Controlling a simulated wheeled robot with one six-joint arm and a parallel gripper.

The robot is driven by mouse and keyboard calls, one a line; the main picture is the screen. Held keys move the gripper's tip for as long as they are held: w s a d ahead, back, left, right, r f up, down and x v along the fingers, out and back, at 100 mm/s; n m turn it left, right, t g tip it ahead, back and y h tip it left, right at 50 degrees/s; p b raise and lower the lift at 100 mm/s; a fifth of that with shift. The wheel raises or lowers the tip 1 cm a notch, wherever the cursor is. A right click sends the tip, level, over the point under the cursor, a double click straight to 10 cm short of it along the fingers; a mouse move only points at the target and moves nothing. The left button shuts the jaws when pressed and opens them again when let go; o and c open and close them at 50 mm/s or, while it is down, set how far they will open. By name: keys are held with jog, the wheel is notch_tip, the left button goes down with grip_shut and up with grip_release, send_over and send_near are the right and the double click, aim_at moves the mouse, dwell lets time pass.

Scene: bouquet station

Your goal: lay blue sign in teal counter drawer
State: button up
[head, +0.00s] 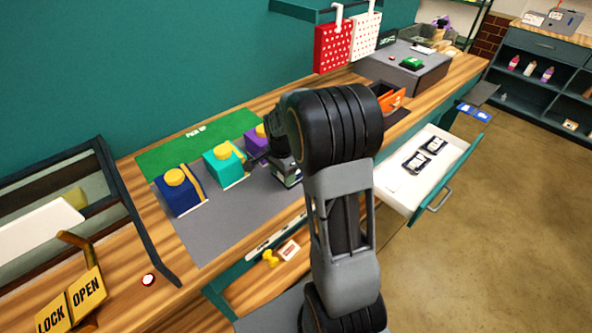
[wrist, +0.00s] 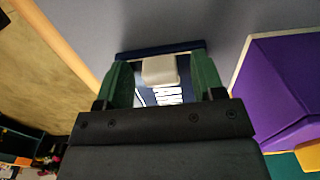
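The blue sign (wrist: 160,98), dark blue with white lettering, is in the wrist view on the grey counter surface, with a pale block-like grip on it. My gripper (wrist: 163,72) has its two green fingers on either side of that grip, with a gap showing at each side. In the head view my arm hides most of the sign and the fingers. The teal counter drawer (head: 445,180) is pulled open at the right in the head view. Its white inside holds dark cards (head: 424,155) and has bare floor towards the near side.
An orange tray (head: 390,98) and a grey case (head: 405,72) are farther along the counter. LOCK and OPEN plates (head: 72,302) are at lower left.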

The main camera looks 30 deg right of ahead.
jog(key=c, duration=1)
jog(key=shift+r, duration=0.15)
jog(key=shift+c, duration=0.2)
